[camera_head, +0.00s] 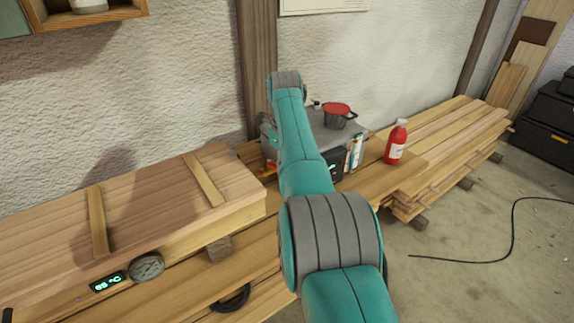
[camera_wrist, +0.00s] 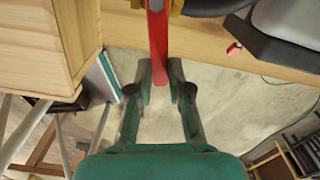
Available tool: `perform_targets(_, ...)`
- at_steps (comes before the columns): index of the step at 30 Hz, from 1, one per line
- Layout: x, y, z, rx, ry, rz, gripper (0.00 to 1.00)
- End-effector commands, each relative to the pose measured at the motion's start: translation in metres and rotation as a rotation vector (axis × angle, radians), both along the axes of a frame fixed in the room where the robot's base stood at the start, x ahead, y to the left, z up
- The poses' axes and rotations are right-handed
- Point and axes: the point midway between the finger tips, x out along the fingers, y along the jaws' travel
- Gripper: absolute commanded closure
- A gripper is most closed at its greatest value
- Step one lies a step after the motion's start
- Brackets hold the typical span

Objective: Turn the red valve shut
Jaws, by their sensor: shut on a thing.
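The red valve lever (camera_wrist: 158,45) runs down from the top edge in the wrist view, with a bit of yellow fitting (camera_wrist: 176,8) beside its upper end. My gripper (camera_wrist: 160,76) is closed around the lever's lower end, with one finger on each side. In the head view my own arm hides most of the gripper and the valve.
A wooden box (camera_head: 130,215) with a round gauge (camera_head: 147,267) and a lit display (camera_head: 108,283) lies on the left. Stacked planks (camera_head: 465,125) extend right. A black cable (camera_head: 512,225) crosses open floor.

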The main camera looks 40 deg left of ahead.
Motion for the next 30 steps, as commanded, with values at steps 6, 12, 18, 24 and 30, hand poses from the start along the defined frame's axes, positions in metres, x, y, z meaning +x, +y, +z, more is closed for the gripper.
perform_targets(6, -0.0027, 0.0011, 0.0, 0.001, -0.001, -0.141, 1.0)
perform_targets(12, -0.0052, 0.0015, -0.0003, -0.001, 0.0, -0.22, 1.0)
perform_targets(18, -0.0062, 0.0019, -0.0002, -0.001, 0.0, -0.256, 1.0)
perform_targets(24, -0.0065, 0.002, -0.0002, -0.001, 0.0, -0.263, 1.0)
perform_targets(30, -0.0066, 0.0021, -0.0002, -0.002, 0.0, -0.262, 1.0)
